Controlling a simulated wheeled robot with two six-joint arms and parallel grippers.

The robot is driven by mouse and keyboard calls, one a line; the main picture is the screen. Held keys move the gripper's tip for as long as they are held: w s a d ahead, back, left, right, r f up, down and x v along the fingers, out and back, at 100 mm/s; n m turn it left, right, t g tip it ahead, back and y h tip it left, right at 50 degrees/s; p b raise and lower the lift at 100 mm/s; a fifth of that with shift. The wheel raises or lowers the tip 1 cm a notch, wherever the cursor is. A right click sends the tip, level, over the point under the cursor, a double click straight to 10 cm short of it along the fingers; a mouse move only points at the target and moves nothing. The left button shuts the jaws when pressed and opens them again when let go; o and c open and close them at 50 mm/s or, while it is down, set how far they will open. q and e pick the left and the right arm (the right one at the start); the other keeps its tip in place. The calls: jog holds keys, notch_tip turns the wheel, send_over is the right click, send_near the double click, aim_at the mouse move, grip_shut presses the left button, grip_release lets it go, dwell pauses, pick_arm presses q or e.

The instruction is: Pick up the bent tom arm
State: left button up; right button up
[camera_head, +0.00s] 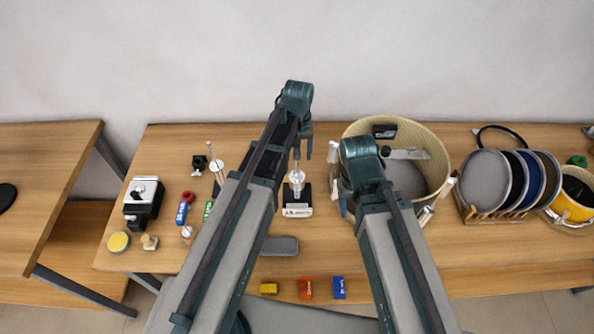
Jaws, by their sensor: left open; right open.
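A chrome metal piece (297,178) stands upright on a black base with a white label (298,210), at the middle of the table. It may be the bent tom arm, but its bend is not clear at this size. My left gripper (303,150) is open, just above and behind the chrome piece, with its arm partly hiding it. I cannot tell whether they touch. My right gripper (343,207) is open beside the left wall of the cream drum shell (437,150). It is largely hidden by its own arm and appears empty.
Small tools and bottles stand left of my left arm, near a black-and-silver device (144,198). A grey pad (280,246) and yellow, orange and blue blocks (339,287) lie in front. Round pads in a rack (487,180) and a yellow drum (572,208) stand right.

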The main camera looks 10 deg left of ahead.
aim_at(297, 163)
pick_arm(q)
notch_tip(297, 163, down, 5)
jog(key=b, duration=0.4)
jog(key=shift+s+a+r, duration=0.1)
jog(key=shift+a+r, duration=0.05)
jog(key=shift+r, duration=0.05)
jog(key=shift+r, duration=0.1)
grip_shut()
